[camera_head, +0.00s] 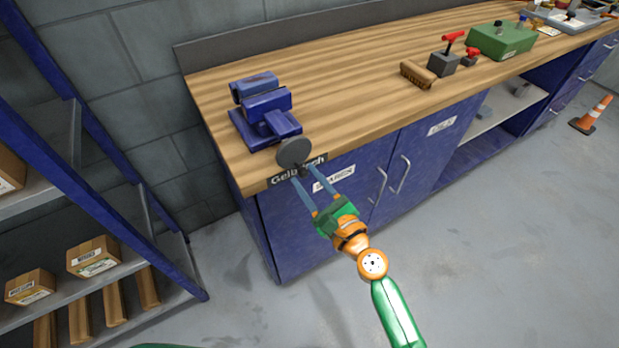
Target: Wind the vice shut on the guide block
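The blue vice (266,124) stands at the near left end of the wooden bench. Its two jaws (267,103) have a gap between them. I cannot make out a separate guide block in the jaws. A round grey handwheel (293,152) faces out over the bench's front edge. A small dark knob (303,172) shows at its lower side. My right gripper (300,173) points up at the wheel, its two long fingers apart, with the tips close to the wheel's lower edge and the knob. I cannot tell whether they touch. My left gripper is out of view.
On the bench (345,95) are a brown brush-like block (418,74), a grey box with a red lever (444,63) and a green box (501,41). A blue shelf rack with cartons (93,256) stands left. The front floor is clear.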

